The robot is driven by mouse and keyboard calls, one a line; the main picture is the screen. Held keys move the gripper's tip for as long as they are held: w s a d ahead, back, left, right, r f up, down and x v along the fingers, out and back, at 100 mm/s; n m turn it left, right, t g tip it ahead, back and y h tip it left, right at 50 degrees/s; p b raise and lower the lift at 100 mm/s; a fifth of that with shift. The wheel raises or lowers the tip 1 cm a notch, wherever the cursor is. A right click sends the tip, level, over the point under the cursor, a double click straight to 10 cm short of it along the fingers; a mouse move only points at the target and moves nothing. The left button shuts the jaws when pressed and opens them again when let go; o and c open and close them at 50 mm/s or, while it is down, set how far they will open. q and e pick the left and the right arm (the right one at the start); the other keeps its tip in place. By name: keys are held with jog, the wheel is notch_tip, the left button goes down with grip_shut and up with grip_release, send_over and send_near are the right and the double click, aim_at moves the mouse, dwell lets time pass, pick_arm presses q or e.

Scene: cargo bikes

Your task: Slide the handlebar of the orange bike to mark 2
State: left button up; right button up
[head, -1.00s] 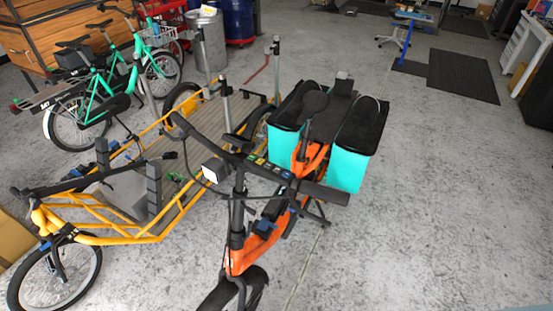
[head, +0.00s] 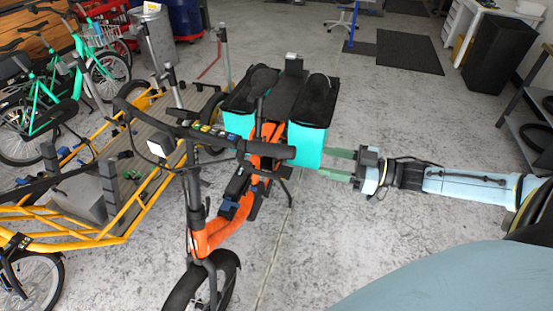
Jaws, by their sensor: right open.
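The orange bike (head: 207,237) stands left of centre in the head view, its front wheel (head: 201,287) toward me. Its black handlebar (head: 222,140) runs from a curved left end to a thick right grip (head: 270,151). Several small coloured marks lie along the bar; their numbers are too small to read. My right gripper (head: 338,164) comes in from the right, open, with its greenish fingers pointing left. It is apart from the handlebar grip, to the right of it, near the right turquoise pannier. My left gripper is out of view.
Turquoise panniers (head: 305,146) with black tops sit at the orange bike's rear. A yellow cargo bike (head: 111,227) stands close on the left, with green bikes (head: 50,109) behind. Grey floor is free at the right and in front. A dark shelf (head: 524,133) stands far right.

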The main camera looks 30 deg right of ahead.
aim_at(276, 151)
jog(key=shift+y, duration=0.3)
jog(key=x, duration=0.9)
jog(key=r+p+x, duration=0.1)
jog(key=x, duration=0.3)
jog(key=shift+a, duration=0.55)
jog(key=shift+f, duration=0.1)
jog(key=shift+c, duration=0.3)
